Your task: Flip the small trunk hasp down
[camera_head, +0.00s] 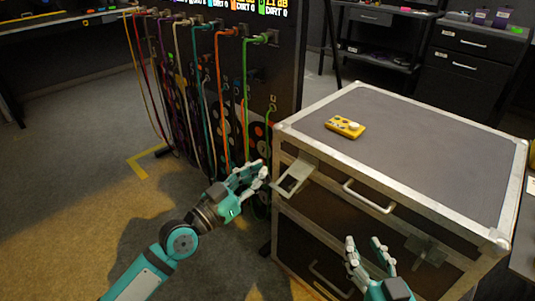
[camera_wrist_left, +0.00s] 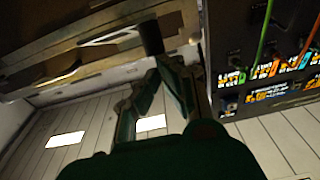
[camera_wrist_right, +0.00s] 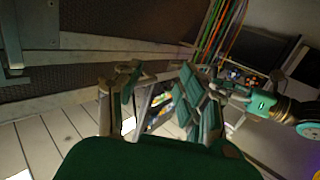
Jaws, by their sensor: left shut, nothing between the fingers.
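The trunk (camera_head: 400,150) is a dark case with pale metal edges, at the right in the head view. One metal hasp (camera_head: 294,177) near its left front corner stands out from the front face, tilted outward. A second, darker hasp (camera_head: 427,249) is at the right of the front and looks to lie flat. My left gripper (camera_head: 262,174) is shut and empty, just left of the outward hasp, with a small gap between them in the picture. It also shows shut in the left wrist view (camera_wrist_left: 160,65). My right gripper (camera_head: 364,243) is open and empty before the trunk's front.
A yellow device (camera_head: 345,127) lies on the trunk top. A pull handle (camera_head: 369,197) is on the front between the hasps. A black rack with coloured cables (camera_head: 220,90) stands left of the trunk. Free floor (camera_head: 60,210) is at the left.

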